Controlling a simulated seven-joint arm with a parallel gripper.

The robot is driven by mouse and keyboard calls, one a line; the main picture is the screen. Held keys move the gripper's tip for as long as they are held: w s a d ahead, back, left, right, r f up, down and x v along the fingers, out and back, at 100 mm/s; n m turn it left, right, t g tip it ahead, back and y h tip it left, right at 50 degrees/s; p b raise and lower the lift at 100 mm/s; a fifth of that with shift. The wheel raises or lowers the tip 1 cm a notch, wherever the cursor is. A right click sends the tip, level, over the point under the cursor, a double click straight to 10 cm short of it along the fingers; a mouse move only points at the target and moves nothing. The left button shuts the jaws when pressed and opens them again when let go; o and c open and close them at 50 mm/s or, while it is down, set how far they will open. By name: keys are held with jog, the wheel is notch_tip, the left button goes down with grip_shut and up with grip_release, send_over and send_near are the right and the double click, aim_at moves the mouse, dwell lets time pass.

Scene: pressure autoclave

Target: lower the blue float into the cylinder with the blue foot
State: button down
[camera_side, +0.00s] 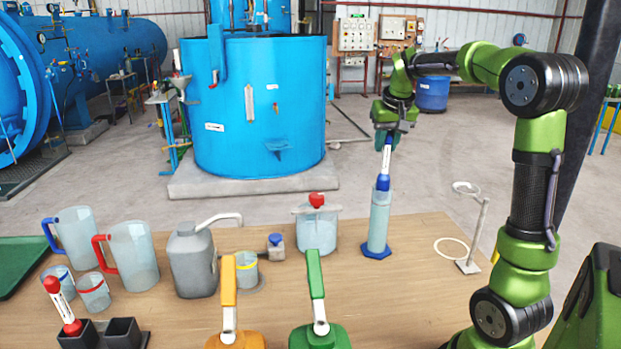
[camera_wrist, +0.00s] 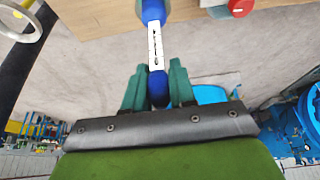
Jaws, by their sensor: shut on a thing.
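The blue float (camera_side: 384,172) has a white stem with dark marks and a blue bulb at its lower end. My gripper (camera_side: 388,136) is shut on its blue top end and holds it near upright. The bulb is at the mouth of the clear cylinder (camera_side: 379,222) with the blue foot (camera_side: 376,251), which stands on the table. I cannot tell how far inside the rim the bulb is. In the wrist view the float (camera_wrist: 155,45) sits between the fingers of my gripper (camera_wrist: 158,85).
A ring stand (camera_side: 478,235) is right of the cylinder. A jar with a red knob (camera_side: 317,200) is on its left. A red float (camera_side: 62,305) stands in a black holder at the left. Orange (camera_side: 229,280) and green (camera_side: 316,275) handles rise at the front.

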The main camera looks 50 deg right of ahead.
aim_at(384, 170)
jog(key=shift+f, duration=3.85)
jog(key=c, duration=0.8)
grip_release()
jog(key=shift+c, duration=0.2)
jog(key=v, duration=1.6)
jog(key=shift+r, duration=0.35)
jog(key=shift+s, duration=0.1)
